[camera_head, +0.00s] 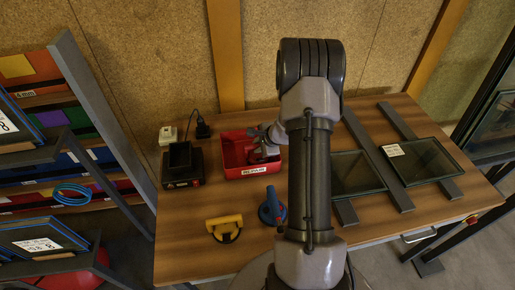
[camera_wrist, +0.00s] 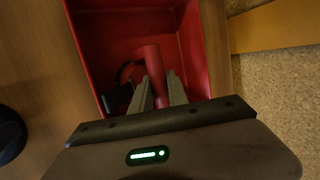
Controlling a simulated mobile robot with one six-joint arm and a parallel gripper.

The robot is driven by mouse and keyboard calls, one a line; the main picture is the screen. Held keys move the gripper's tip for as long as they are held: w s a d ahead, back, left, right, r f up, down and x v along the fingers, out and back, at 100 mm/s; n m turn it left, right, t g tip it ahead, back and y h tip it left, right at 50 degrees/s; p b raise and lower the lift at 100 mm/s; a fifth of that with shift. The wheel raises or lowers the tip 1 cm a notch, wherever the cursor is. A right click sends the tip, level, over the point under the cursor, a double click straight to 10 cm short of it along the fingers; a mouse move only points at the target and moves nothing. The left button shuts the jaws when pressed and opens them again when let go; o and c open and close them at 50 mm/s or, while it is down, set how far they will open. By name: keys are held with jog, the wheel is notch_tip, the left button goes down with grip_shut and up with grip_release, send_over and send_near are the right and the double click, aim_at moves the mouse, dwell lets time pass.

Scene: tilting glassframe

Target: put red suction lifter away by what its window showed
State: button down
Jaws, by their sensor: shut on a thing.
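The red suction lifter (camera_wrist: 149,62) shows in the wrist view as a red handle with a dark part beside it. It is inside the walls of the red bin (camera_wrist: 191,38), which also shows in the head view (camera_head: 233,142) with a white label on its front. My gripper (camera_wrist: 162,88) is shut on the red handle, one finger on each side. In the head view my gripper (camera_head: 263,146) reaches into the bin and mostly hides the lifter. Its window is not visible, and I cannot tell if the lifter touches the bin floor.
A yellow lifter (camera_head: 225,225) and a blue lifter (camera_head: 272,209) stand on the wooden table (camera_head: 185,235). A black device (camera_head: 181,166) is left of the bin. Glass panes (camera_head: 420,162) lie on grey bars at right. Shelves (camera_head: 40,150) stand at left.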

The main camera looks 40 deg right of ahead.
jog(key=shift+f, duration=0.1)
jog(key=c, duration=1.3)
grip_release()
